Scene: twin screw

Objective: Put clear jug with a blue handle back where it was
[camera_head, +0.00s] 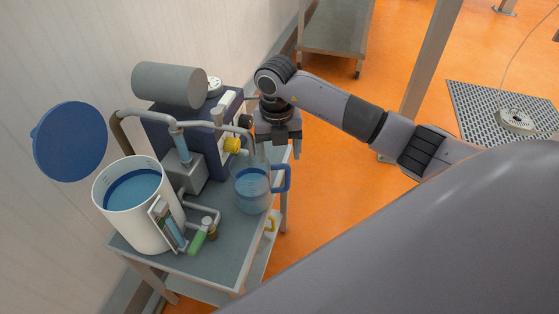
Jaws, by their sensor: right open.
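The clear jug with a blue handle (252,192) stands upright on the grey cart top, near its right edge. It looks partly filled with bluish liquid. Its blue handle (287,178) faces right. A bent pipe end comes down at the jug's mouth. My right gripper (282,150) is open, pointing down, just above and behind the handle in the picture. It appears apart from the handle, though the exact gap is hard to tell. My left gripper is out of view.
The cart (228,250) also carries a white bucket (115,215) of blue liquid, a dark blue machine with a grey cylinder (168,85), pipes, and a green-handled valve (198,243). A blue round lid (70,142) is at the left. Open orange floor lies right of the cart.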

